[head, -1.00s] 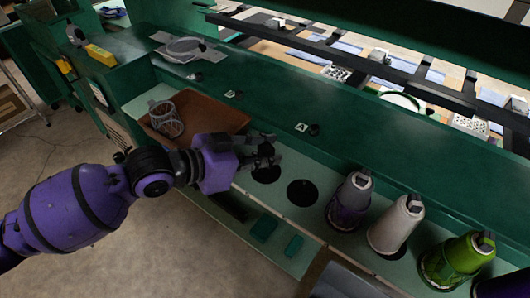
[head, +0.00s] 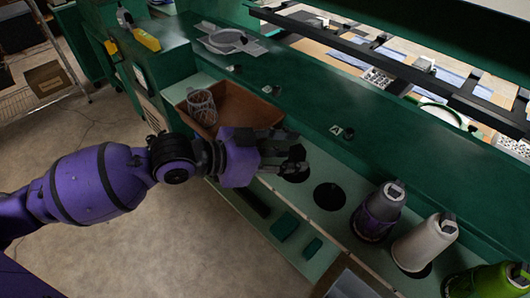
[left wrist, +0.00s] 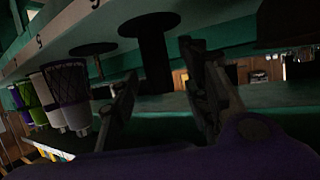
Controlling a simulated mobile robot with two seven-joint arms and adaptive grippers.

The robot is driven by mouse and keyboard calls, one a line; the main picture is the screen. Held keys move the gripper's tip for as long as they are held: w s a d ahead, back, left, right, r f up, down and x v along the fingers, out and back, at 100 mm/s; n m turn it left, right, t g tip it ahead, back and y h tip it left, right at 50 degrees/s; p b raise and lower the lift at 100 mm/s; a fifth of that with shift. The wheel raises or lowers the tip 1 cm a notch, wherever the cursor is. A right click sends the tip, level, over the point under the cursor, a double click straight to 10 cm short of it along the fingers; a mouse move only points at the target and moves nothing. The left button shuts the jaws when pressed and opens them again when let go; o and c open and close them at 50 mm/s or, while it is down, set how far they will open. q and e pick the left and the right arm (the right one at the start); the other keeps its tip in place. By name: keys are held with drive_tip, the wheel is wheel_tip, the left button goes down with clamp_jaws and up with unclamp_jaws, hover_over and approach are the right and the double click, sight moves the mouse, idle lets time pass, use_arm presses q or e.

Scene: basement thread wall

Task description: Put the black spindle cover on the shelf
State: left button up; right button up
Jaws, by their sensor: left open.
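My left gripper (head: 296,155) is open and empty at the light green ledge, over the nearer side of a black disc (head: 293,175). In the left wrist view, which looks upside down, a thick black cylinder (left wrist: 154,62) stands on a black disc (left wrist: 149,23). This looks like the black spindle cover. It appears between the open fingers (left wrist: 160,75) in the picture; contact cannot be told. In the head view my gripper hides most of it. A second black disc (head: 329,196) is bare of thread, with a thin spindle in the left wrist view. My right gripper is not in view.
Purple (head: 378,212), white (head: 424,245) and green (head: 480,284) thread cones stand along the ledge to the right. A green panel (head: 300,100) rises behind.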

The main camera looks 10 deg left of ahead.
use_arm(q)
drive_tip(key=v, duration=1)
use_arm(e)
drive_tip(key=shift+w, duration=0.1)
use_arm(q)
drive_tip(key=shift+r, duration=0.1)
